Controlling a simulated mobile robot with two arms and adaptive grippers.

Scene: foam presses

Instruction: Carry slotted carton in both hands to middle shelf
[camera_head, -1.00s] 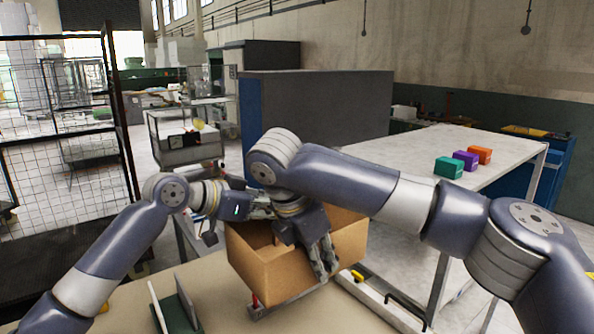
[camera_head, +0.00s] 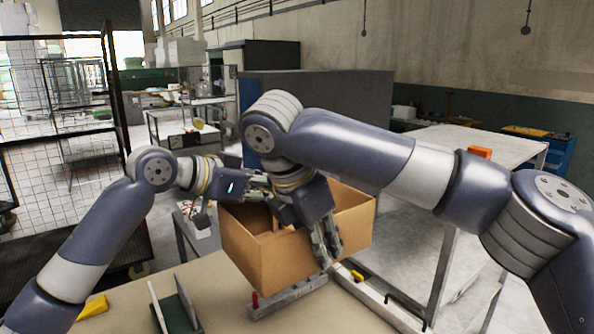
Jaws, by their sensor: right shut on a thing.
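The carton (camera_head: 270,262), an open-topped brown cardboard box with a piece of cardboard inside, hangs tilted over the near table's far edge. My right gripper (camera_head: 326,246) is shut on the carton's near right wall, with its fingers pointing down along the outside. My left gripper (camera_head: 262,187) is at the carton's far left rim; its fingertips are partly hidden behind my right wrist, so its grip is unclear. A dark rack with mesh sides and shelves (camera_head: 62,136) stands at the left.
A pale table (camera_head: 440,142) with an orange box (camera_head: 479,153) stands at the right. A grey cabinet (camera_head: 340,95) stands behind the carton. Floor shows beside the rack.

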